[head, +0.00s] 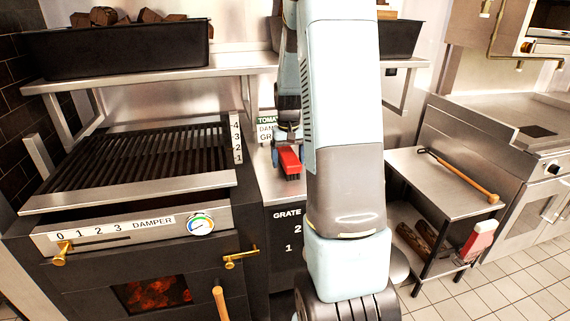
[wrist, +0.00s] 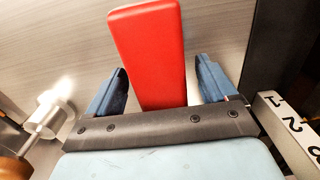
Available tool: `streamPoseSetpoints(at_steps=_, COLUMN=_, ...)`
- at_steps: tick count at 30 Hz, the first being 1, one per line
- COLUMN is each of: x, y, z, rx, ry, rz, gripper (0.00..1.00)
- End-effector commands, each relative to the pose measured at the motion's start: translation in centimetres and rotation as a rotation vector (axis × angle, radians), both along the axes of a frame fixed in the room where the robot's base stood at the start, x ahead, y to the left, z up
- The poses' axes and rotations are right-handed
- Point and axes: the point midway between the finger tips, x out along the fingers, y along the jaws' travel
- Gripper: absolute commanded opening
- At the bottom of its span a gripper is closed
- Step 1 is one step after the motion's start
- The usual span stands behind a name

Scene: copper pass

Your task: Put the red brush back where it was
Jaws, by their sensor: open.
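The red brush (head: 289,160) is on the narrow steel counter just right of the grill, below my gripper (head: 287,137). In the wrist view its red body (wrist: 150,55) lies between the two blue fingers of my gripper (wrist: 158,90), which are apart. A gap shows on the brush's right side; its left side is close to the left finger, and I cannot tell whether they touch. The brush's near end is hidden behind the gripper's dark front plate. My arm hides much of the counter in the head view.
The grill (head: 140,160) with its damper panel stands left, and its number strip (wrist: 290,130) is close to my gripper. A small sign (head: 266,128) stands behind the brush. A side table (head: 440,180) at right holds a wooden-handled tool (head: 465,180); a red-and-white object (head: 478,240) is beside it.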

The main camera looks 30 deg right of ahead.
Motion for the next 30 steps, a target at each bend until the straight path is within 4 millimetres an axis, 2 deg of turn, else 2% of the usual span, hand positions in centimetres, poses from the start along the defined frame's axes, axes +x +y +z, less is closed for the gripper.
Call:
streamPoseSetpoints(at_steps=6, x=0.1, y=0.0, z=4.4, rx=-0.003, ry=-0.005, rz=0.0, gripper=0.85)
streamPoseSetpoints(at_steps=12, x=0.1, y=0.0, z=7.9, rx=-0.003, ry=-0.005, rz=0.001, gripper=0.85)
streamPoseSetpoints(at_steps=22, x=-0.1, y=0.3, z=10.7, rx=-0.002, ry=-0.009, rz=0.004, gripper=0.85)
streamPoseSetpoints(at_steps=26, x=-1.2, y=1.9, z=12.3, rx=-0.009, ry=-0.037, rz=0.022, gripper=0.85)
streamPoseSetpoints(at_steps=30, x=-3.6, y=4.7, z=14.9, rx=-0.022, ry=-0.091, rz=0.053, gripper=0.85)
